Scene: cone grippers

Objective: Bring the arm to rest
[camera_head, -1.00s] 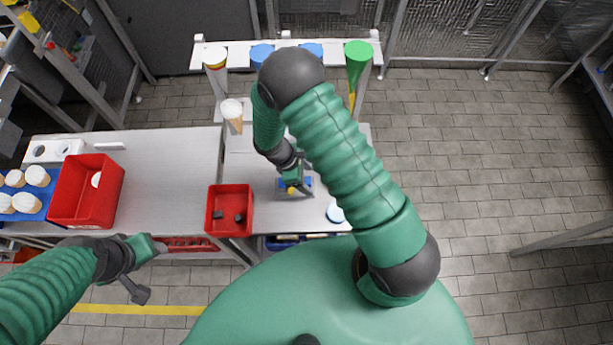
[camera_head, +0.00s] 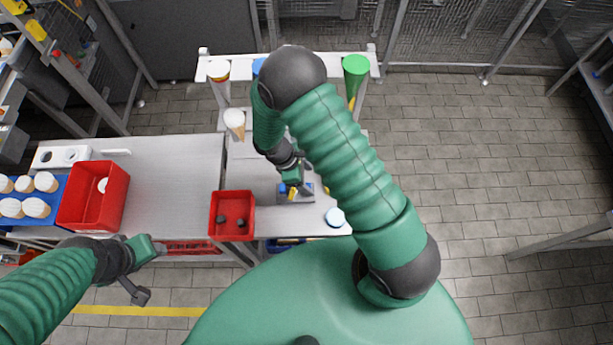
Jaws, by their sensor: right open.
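My right arm reaches out over the right-hand table. Its gripper (camera_head: 293,190) is open and hangs low over a small grey fixture (camera_head: 305,194) with blue and yellow parts. The arm hides part of this fixture, and I cannot tell whether the gripper touches it. My left gripper (camera_head: 145,268) is at the lower left, in front of the table's near edge and apart from everything. Its fingers are too small and dark to tell whether they are open or shut.
A red bin (camera_head: 232,215) with dark small parts stands left of the fixture. A larger red bin (camera_head: 93,195) and a blue tray (camera_head: 50,212) of white-topped cones stand at the far left. Coloured cones, including a green one (camera_head: 356,66), hang in the back rack (camera_head: 215,57). The middle table (camera_head: 170,180) is clear.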

